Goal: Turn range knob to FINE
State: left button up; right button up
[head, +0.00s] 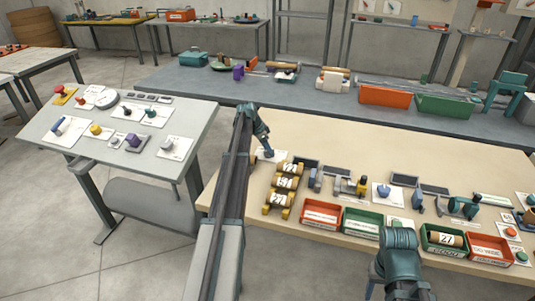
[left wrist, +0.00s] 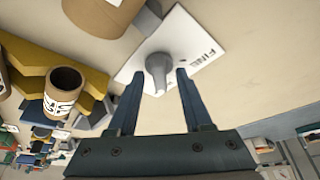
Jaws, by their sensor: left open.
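The range knob (left wrist: 157,68) is grey with a narrow pointer and sits on a white plate (left wrist: 190,38) on the tabletop. The word FINE is printed on the plate's right side in the left wrist view. The pointer faces down, toward my gripper's base, in that view. My left gripper (left wrist: 159,73) is open, its two fingertips on either side of the knob with gaps showing; contact is not visible. In the head view my left gripper (head: 267,152) points down at the plate (head: 277,156), hiding most of the knob. My right gripper's fingers do not show.
Cardboard tubes on yellow holders (head: 283,184) stand close to the right of the plate. Red (head: 321,213) and green (head: 361,222) bins line the front edge. A grey panel table (head: 190,112) with other knobs stands left. Bare tabletop (head: 310,135) lies behind.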

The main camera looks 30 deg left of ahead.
pick_arm(q)
grip_shut()
dwell(0.5)
jog(key=n+y, duration=0.1)
jog(key=n, duration=0.3)
jog(key=shift+s+d+n+t+y, duration=0.1)
jog(key=shift+d+n+t+y, duration=0.1)
jog(key=shift+n+t+y, duration=0.15)
jog(key=n+y, duration=0.2)
jog(key=n, duration=0.2)
jog(key=shift+d+n, duration=0.1)
jog(key=shift+n, duration=0.15)
jog(key=n+g+y, duration=0.1)
jog(key=n, duration=0.3)
jog(key=shift+n, duration=0.3)
jog(key=shift+w+d+n+g+y, duration=0.1)
jog(key=shift+n+g+y, duration=0.25)
jog(key=shift+n, duration=0.7)
jog(key=shift+w+n+g+y, duration=0.15)
jog(key=shift+n+y, duration=0.25)
jog(key=shift+n, duration=0.65)
jog(key=shift+s, duration=0.1)
